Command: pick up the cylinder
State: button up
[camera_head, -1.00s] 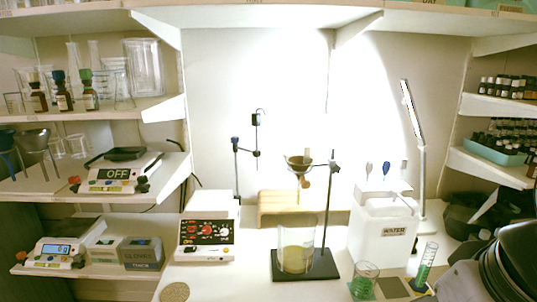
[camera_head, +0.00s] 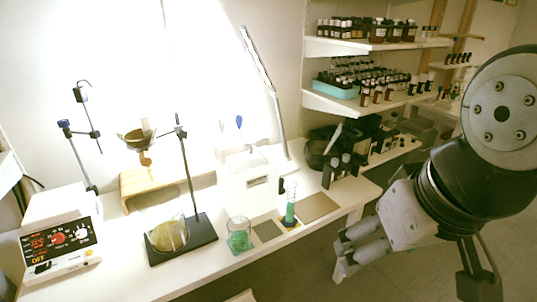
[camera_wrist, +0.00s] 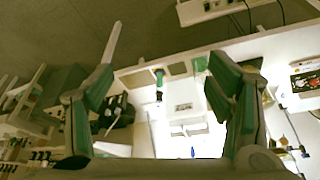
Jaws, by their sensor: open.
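The graduated cylinder (camera_head: 290,208) holds green liquid and stands upright on a dark base near the front right of the white bench (camera_head: 135,277), in the head view. In the wrist view the cylinder (camera_wrist: 159,77) appears small, at the bench edge between my open fingers. My gripper (camera_head: 348,246) is off the bench's front right edge in the head view, to the right of the cylinder and apart from it. In the wrist view my gripper (camera_wrist: 160,78) has its two fingers spread wide with nothing between the pads.
A beaker with green contents (camera_head: 239,235) stands just left of the cylinder. A white water box (camera_head: 250,185) is behind it. A stand with a funnel (camera_head: 188,170) and a control unit (camera_head: 62,243) are further left. A brown mat (camera_head: 319,206) lies right of the cylinder.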

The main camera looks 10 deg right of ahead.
aim_at(289, 220)
jog(key=i+j+z, duration=0.35)
jog(key=j, duration=0.35)
jog(key=i+j+z, duration=0.15)
jog(key=i+j, duration=0.15)
jog(key=j, duration=0.1)
